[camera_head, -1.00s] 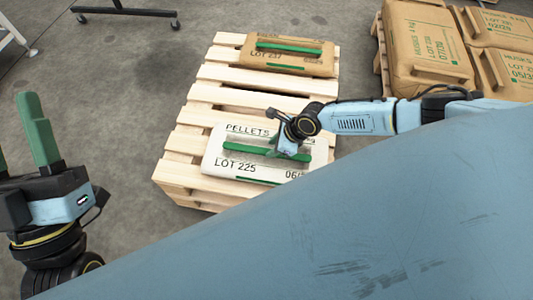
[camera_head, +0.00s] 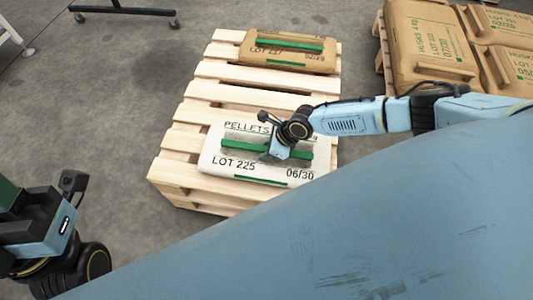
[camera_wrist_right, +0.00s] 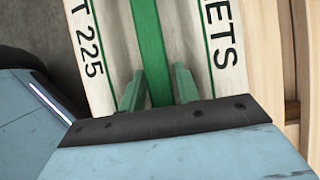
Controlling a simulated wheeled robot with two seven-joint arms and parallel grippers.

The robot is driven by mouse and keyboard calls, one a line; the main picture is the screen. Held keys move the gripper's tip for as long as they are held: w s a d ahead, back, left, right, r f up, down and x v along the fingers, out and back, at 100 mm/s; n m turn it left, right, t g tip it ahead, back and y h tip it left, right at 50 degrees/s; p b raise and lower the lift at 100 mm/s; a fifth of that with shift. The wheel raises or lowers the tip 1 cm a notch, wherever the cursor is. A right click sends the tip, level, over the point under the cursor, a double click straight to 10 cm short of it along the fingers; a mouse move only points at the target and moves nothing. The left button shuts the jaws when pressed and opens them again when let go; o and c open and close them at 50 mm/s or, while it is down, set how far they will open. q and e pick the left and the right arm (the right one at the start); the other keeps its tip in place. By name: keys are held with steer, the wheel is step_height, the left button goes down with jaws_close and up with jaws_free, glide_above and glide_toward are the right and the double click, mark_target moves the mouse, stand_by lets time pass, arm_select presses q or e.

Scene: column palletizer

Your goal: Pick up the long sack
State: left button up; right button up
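A long white sack (camera_head: 225,164) printed PELLETS, LOT 225 lies flat across the near end of a wooden pallet, with a raised green grip bar (camera_head: 240,146) along its top. My right gripper (camera_head: 273,157) is over the right-of-centre part of this bar. In the right wrist view the green fingers of the right gripper (camera_wrist_right: 159,92) are apart, one on each side of the green bar (camera_wrist_right: 149,40); contact cannot be told. My left gripper (camera_head: 12,196) is at the lower left, away from the sacks, mostly cut off by the frame edge.
A brown sack (camera_head: 290,61) with a green bar lies at the pallet's far end. Bare slats of the pallet (camera_head: 240,98) separate the sacks. Several brown HUSKS sacks (camera_head: 428,45) sit on another pallet at the upper right. Open grey floor is on the left.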

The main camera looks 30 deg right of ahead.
jaws_close()
stand_by(1.1)
steer(key=shift+w+r, duration=0.2)
steer(key=shift+w, duration=0.05)
